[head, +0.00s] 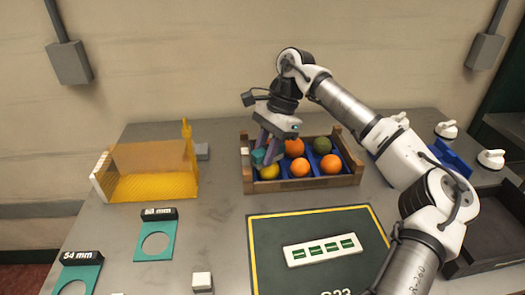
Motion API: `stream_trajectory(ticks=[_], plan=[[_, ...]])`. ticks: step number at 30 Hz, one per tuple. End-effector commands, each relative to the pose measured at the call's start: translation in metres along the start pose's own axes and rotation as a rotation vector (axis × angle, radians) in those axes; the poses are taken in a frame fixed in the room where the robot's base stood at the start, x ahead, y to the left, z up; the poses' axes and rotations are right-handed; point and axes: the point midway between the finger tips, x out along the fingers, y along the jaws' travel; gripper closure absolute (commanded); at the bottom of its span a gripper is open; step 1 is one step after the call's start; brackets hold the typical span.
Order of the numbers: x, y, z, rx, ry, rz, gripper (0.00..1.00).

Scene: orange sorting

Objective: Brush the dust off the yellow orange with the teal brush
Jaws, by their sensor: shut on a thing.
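A wooden crate with blue dividers (302,184) stands at the middle back of the table. The yellow orange (269,172) lies in its front left compartment. My gripper (267,152) points down over the crate's left side, shut on the teal brush (258,156). The brush is just above the yellow orange, and I cannot tell whether they touch. Orange fruits (300,167) (331,164) sit in the front middle and front right compartments. Another orange one (294,147) and a dark green one (322,145) are in the back row. Any dust is too small to make out.
A yellow see-through bin (150,187) stands at left. Teal ring gauges (155,238) (80,272) lie at front left. A dark green mat (270,270) with a white label strip (322,250) is in front of the crate. White-handled tools (446,130) and a dark tray (490,240) are at right.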

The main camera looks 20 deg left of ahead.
Motion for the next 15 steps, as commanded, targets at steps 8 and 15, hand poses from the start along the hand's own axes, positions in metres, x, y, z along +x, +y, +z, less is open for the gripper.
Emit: stream_trajectory(ticks=[8,15], plan=[[-0.001,0.0,-0.001,0.0,0.001,0.0,0.98],[-0.011,0.0,0.003,0.0,0.001,0.0,0.98]])
